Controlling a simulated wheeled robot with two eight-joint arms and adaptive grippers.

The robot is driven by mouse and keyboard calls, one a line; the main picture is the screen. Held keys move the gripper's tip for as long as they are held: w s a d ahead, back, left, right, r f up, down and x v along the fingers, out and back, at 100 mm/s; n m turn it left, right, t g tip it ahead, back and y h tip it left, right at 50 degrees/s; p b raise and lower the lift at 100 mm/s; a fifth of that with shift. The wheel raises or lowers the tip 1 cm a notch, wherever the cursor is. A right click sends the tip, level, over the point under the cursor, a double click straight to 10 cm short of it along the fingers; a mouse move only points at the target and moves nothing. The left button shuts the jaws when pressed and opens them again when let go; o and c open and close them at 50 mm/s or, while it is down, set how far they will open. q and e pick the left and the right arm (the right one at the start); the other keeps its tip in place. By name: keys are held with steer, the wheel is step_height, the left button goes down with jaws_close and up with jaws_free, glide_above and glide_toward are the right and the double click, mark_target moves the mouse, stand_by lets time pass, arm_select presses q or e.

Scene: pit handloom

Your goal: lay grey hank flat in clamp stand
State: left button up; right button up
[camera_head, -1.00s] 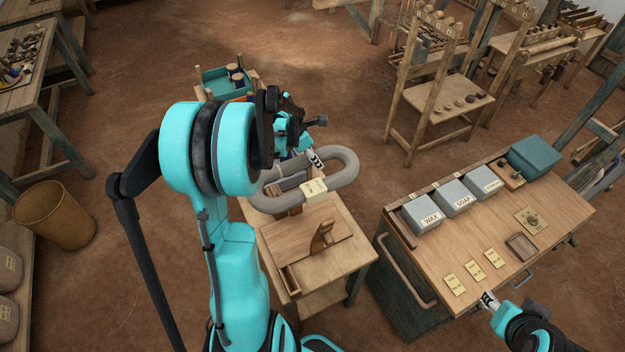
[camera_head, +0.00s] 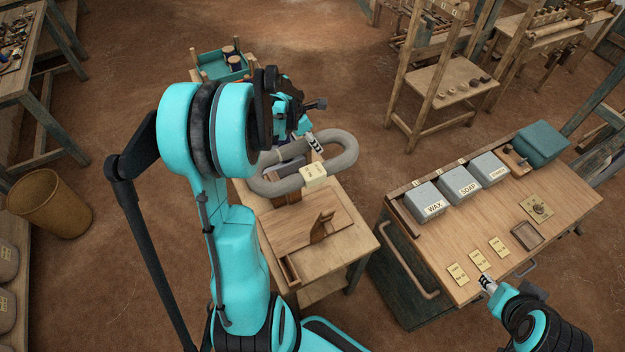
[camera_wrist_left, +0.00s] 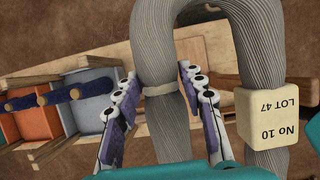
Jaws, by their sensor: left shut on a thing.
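The grey hank (camera_head: 340,160) is a thick loop with a cream tag, held level above the far part of the small wooden table in the head view. The tag reads "No 10 LOT 47" in the left wrist view (camera_wrist_left: 265,118). My left gripper (camera_wrist_left: 158,88) has its fingers on both sides of one limb of the hank and is shut on it. A wooden stand with an upright piece (camera_head: 322,226), seemingly the clamp stand, is on the table's near part, below the hank in the picture. My right gripper (camera_head: 487,283) is by the workbench's near edge; its jaw opening is unclear.
The workbench (camera_head: 440,240) at right holds grey boxes labelled WAX and SOAP, cards and a small tray. A teal tray (camera_head: 222,66) stands behind my left arm. A basket (camera_head: 50,205) is at left.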

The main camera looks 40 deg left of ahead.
arm_select(q)
steer(key=b, duration=1.9)
glide_above(315, 202)
steer(key=s, duration=0.1)
step_height(315, 202, down, 19)
steer(key=f+b, duration=0.5)
steer(key=f, duration=0.2)
steer(key=f+b, duration=0.5)
steer(key=f, duration=0.2)
steer(key=shift+s+a, duration=0.1)
steer(key=shift+a, duration=0.1)
steer(key=shift+d+f+b, duration=0.1)
steer(key=shift+f+b, duration=0.55)
steer(key=shift+b, duration=0.15)
steer(key=o, duration=1.3)
steer(key=shift+o, duration=0.2)
steer(key=shift+a+r, duration=0.1)
steer(key=shift+a, duration=0.1)
